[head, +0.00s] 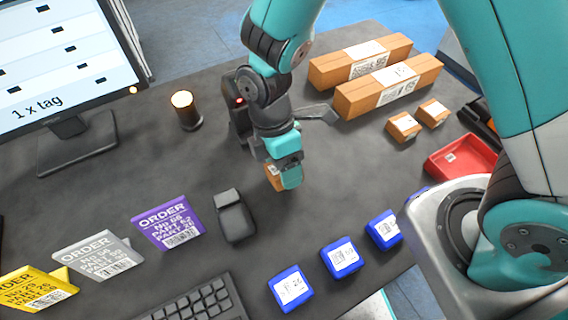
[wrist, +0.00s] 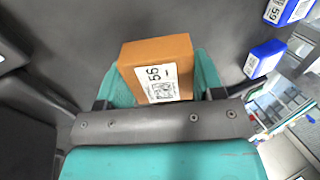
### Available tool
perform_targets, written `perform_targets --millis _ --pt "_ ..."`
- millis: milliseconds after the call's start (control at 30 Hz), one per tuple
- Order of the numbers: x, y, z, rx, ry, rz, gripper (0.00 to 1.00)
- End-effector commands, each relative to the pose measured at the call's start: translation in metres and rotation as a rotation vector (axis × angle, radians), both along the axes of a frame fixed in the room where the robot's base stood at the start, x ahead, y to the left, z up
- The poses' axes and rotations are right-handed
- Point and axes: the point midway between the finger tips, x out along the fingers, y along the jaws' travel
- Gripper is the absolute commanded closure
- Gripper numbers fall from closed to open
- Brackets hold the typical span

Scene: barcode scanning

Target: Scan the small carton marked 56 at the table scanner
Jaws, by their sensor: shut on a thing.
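The small orange-brown carton marked 56 (wrist: 150,55) is between the teal fingers of my gripper (wrist: 156,80) in the wrist view, its white label with code facing the camera. In the head view my gripper (head: 287,174) is shut on the carton (head: 272,177) above the middle of the table, and the fingers hide most of it. A dark upright device with a red light (head: 239,103), which looks like the table scanner, stands just behind and left of my gripper, partly hidden by my arm. I cannot tell whether the carton faces it.
A lit amber lamp (head: 185,110) and a monitor (head: 60,60) stand at left. Purple (head: 167,222), grey (head: 98,256) and yellow order cards (head: 35,288), a dark grey device (head: 234,217), blue boxes (head: 340,257), long cartons (head: 388,85), small cartons (head: 403,127) and a red tray (head: 462,158) surround my gripper.

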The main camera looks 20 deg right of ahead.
Motion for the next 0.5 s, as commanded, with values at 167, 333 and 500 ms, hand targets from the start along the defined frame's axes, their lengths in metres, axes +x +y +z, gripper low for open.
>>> perform_targets --millis 167,333,500 --pt "0.0 0.0 0.0 0.0 0.0 0.0 0.66" --pt "0.0 0.0 0.0 0.0 0.0 -0.001 0.66" --pt "-0.002 -0.001 0.013 -0.037 -0.007 -0.102 0.66"
